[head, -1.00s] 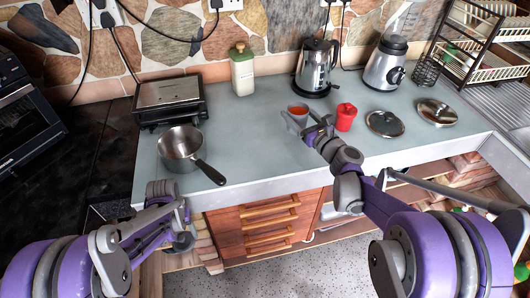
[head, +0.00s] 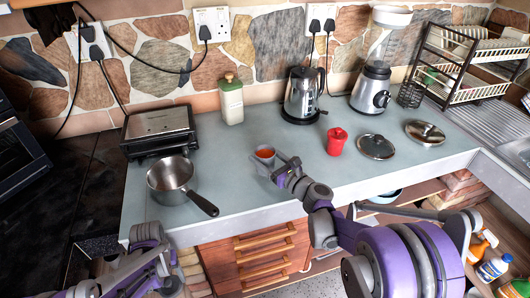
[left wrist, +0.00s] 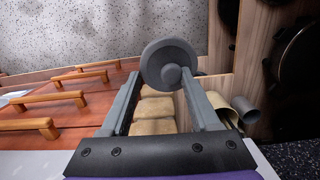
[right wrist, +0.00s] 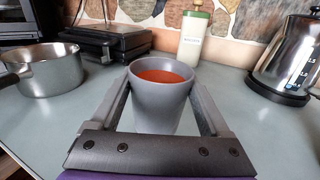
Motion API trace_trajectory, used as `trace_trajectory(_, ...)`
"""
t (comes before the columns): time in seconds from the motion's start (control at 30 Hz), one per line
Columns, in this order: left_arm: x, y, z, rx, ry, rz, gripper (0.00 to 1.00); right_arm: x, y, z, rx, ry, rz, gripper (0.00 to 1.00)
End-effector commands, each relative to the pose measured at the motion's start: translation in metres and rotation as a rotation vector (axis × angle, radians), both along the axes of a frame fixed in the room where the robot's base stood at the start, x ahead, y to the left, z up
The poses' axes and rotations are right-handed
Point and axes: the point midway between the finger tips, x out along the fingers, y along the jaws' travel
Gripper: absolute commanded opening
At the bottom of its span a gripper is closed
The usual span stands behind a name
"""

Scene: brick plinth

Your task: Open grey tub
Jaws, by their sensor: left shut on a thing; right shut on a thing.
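The grey tub (head: 264,161) has no lid on it and shows orange-red contents. My right gripper (head: 279,169) is shut on it over the worktop; the right wrist view shows the tub (right wrist: 160,100) upright between the fingers (right wrist: 161,92). Whether its base touches the worktop is hidden. In the left wrist view my left gripper (left wrist: 160,80) is shut on a round grey lid with a knob (left wrist: 170,65). It is in front of the worktop, low, by the drawers. In the head view the left fingers are not clear.
A saucepan (head: 172,178) stands left, its handle towards the front edge. A red pot (head: 337,141) and two pan lids (head: 375,147) (head: 425,132) are right of the tub. The worktop's front middle is clear.

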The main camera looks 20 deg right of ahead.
Motion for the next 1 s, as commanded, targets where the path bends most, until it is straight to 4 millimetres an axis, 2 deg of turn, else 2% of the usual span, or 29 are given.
trace_trajectory(0.3, -0.001, 0.0, -0.004, 0.0, 0.002, 0.0, 0.0, 0.0, 0.0, -0.034, 0.001, 0.0, 0.0, 0.0)
trace_trajectory(0.73, -0.002, 0.0, -0.008, 0.0, 0.003, 0.0, 0.0, 0.0, 0.0, -0.039, 0.001, 0.0, 0.0, 0.0)
trace_trajectory(0.77, -0.002, 0.0, -0.008, 0.0, 0.004, 0.0, 0.0, 0.0, 0.0, -0.039, 0.0, 0.0, 0.0, 0.82)
trace_trajectory(0.87, -0.002, 0.0, -0.007, 0.0, 0.003, 0.0, 0.0, 0.0, 0.0, -0.038, 0.0, 0.0, 0.0, 1.0)
trace_trajectory(1.0, -0.002, 0.0, -0.007, 0.0, 0.003, 0.0, 0.0, 0.0, 0.0, -0.038, 0.0, 0.0, 0.0, 1.0)
